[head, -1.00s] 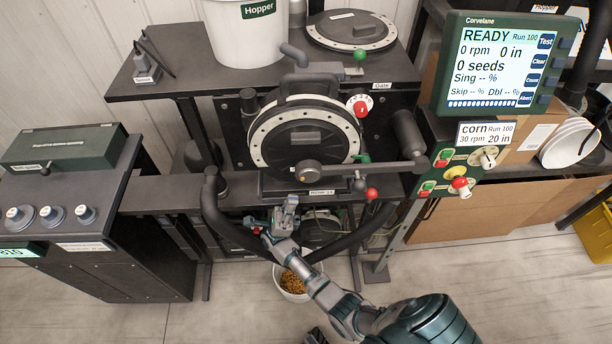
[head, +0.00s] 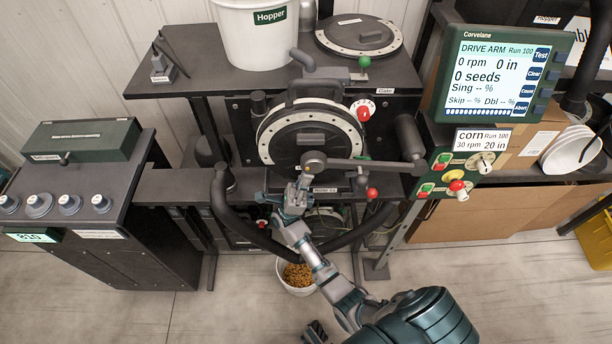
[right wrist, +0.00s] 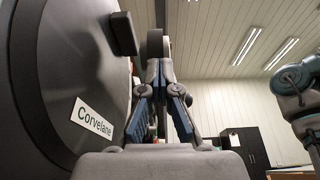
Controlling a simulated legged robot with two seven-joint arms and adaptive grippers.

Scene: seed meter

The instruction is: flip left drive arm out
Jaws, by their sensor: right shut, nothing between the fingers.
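The drive arm (head: 360,165) is a grey bar in front of the seed meter's round disc (head: 309,135). Its round left end (head: 314,161) overlaps the disc's lower edge; its right end is beside the green control panel (head: 450,175). My right gripper (head: 304,182) is shut and empty, just below and left of that round end. In the right wrist view its fingertips (right wrist: 160,66) meet at a rounded grey piece (right wrist: 153,44), seemingly the arm's end; I cannot tell if they touch.
A black curved hose (head: 228,215) is left of my right gripper. A red knob (head: 372,193) is to its right. A bowl of corn (head: 297,278) is on the floor below. The monitor (head: 507,72) reads "DRIVE ARM".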

